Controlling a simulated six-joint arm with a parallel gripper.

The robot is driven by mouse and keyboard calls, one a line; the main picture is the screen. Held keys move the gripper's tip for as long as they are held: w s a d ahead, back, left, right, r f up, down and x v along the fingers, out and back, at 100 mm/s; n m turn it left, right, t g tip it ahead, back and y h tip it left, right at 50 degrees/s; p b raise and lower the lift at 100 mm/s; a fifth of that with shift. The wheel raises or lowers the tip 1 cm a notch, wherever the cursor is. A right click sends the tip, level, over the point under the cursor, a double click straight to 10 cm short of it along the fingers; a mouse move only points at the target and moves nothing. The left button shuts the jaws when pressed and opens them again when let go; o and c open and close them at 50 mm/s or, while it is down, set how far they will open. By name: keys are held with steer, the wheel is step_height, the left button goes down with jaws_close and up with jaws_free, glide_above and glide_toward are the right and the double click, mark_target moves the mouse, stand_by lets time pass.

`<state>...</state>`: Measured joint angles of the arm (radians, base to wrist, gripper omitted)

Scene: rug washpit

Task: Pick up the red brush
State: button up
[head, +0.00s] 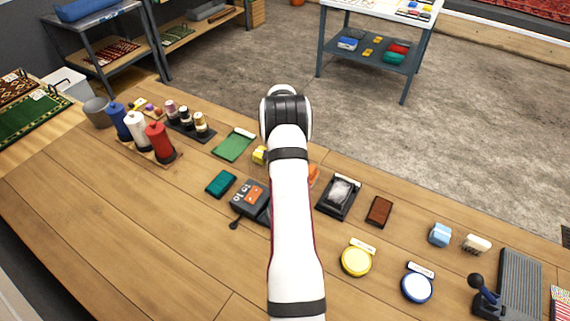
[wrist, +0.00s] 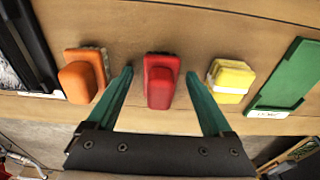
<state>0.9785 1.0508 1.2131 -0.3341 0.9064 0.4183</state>
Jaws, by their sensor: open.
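The red brush (wrist: 160,82) lies on the wooden table in the wrist view, with a red block-shaped grip on a red base. My gripper (wrist: 159,73) is open, its two green fingers on either side of the red brush with gaps between. I cannot tell how far above the table the fingertips are. In the head view my arm hides the red brush and the fingers.
An orange brush (wrist: 84,76) lies left of the red brush, close outside the left finger. A yellow brush (wrist: 230,80) lies close outside the right finger. A green pad (wrist: 287,78) and a black tray (head: 339,196) flank the row. Thread cones (head: 158,142) stand farther left.

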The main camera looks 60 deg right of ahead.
jaws_close()
stand_by(0.3)
steer(key=r, duration=0.4)
steer(key=shift+s+r, duration=0.3)
steer(key=shift+r, duration=0.05)
steer(key=s+r, duration=0.6)
steer(key=s, duration=0.5)
steer(key=shift+d+r, duration=0.15)
steer(key=shift+r, duration=0.05)
